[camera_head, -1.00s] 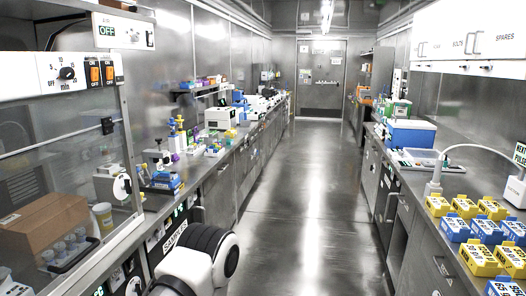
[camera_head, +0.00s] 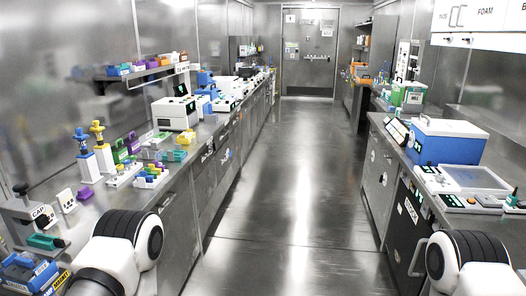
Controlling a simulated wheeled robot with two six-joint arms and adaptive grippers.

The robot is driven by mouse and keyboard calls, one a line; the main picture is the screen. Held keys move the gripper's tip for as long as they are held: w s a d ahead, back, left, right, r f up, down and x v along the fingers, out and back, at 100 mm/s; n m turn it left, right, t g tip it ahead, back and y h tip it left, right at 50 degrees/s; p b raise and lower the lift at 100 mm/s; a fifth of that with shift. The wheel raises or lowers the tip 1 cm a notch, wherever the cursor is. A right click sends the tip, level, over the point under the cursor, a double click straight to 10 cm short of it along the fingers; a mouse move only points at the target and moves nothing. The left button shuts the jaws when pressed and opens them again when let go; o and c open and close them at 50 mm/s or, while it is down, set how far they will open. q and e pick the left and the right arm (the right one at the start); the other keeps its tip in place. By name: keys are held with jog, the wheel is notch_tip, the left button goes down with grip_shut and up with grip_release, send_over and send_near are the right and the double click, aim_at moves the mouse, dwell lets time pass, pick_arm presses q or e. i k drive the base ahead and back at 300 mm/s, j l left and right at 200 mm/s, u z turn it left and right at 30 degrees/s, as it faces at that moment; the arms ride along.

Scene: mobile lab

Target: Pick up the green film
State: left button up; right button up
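I cannot pick out a green film for certain. Green things in view are a small teal block (camera_head: 46,242) on the near left bench, a green upright block (camera_head: 133,143) further along it, and a green box (camera_head: 408,95) on the right bench. Parts of my two arms show at the bottom left and bottom right, but neither gripper is in view, so I cannot see what they hold.
A steel aisle floor (camera_head: 290,190) runs clear between the benches to a closed door (camera_head: 309,55). The left bench carries a white device (camera_head: 175,113) and several small coloured items. The right bench carries a blue cooler with a white lid (camera_head: 447,143) and a tray (camera_head: 472,178).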

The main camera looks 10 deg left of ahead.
aim_at(160, 134)
jog(key=i, duration=3.2)
